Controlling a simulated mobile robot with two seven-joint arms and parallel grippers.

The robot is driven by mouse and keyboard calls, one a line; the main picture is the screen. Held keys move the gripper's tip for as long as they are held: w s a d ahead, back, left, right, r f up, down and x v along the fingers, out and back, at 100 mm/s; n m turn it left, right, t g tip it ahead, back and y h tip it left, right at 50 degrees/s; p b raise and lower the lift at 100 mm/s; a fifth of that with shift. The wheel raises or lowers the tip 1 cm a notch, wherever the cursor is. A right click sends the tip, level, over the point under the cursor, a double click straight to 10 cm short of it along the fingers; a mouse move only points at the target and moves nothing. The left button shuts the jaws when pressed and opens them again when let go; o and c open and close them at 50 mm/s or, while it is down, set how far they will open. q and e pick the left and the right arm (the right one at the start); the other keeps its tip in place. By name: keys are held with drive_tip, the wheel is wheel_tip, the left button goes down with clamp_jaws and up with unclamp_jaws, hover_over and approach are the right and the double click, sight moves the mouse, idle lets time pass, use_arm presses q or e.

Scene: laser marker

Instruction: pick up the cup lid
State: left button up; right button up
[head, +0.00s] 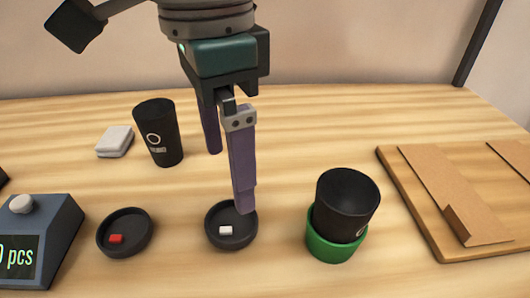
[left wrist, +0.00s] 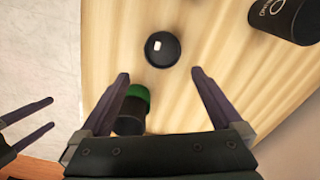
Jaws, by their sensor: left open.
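A round black lid with a small white tab (head: 230,238) lies flat on the wooden table, near the middle front. It also shows in the left wrist view (left wrist: 170,55), just beyond my fingertips. A second black lid with a red tab (head: 124,243) lies to its left. My left gripper (head: 230,181) is open and empty, pointing down over the white-tabbed lid. One finger covers part of that lid's rim in the head view; contact cannot be told. My right gripper (left wrist: 52,113) shows only at the left edge of the left wrist view, fingers apart.
A black cup (head: 346,193) stands in a green ring (head: 322,247) right of the lid. Another black cup (head: 157,138) stands behind left, beside a folded grey cloth (head: 115,141). A counter display (head: 45,225) is front left; a wooden board (head: 425,218) lies right.

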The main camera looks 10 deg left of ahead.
sight(235, 224)
use_arm(q)
wheel_tip(235, 224, down, 5)
drive_tip(key=shift+f+b, duration=0.1)
drive_tip(key=shift+b, duration=0.5)
drive_tip(key=f+b, duration=0.1)
drive_tip(key=f, duration=0.4)
drive_tip(key=shift+w+a+b, duration=0.1)
drive_tip(key=shift+w+b, duration=0.1)
drive_tip(key=shift+b, duration=0.15)
drive_tip(key=c, duration=1.1)
drive_tip(key=shift+r, duration=0.2)
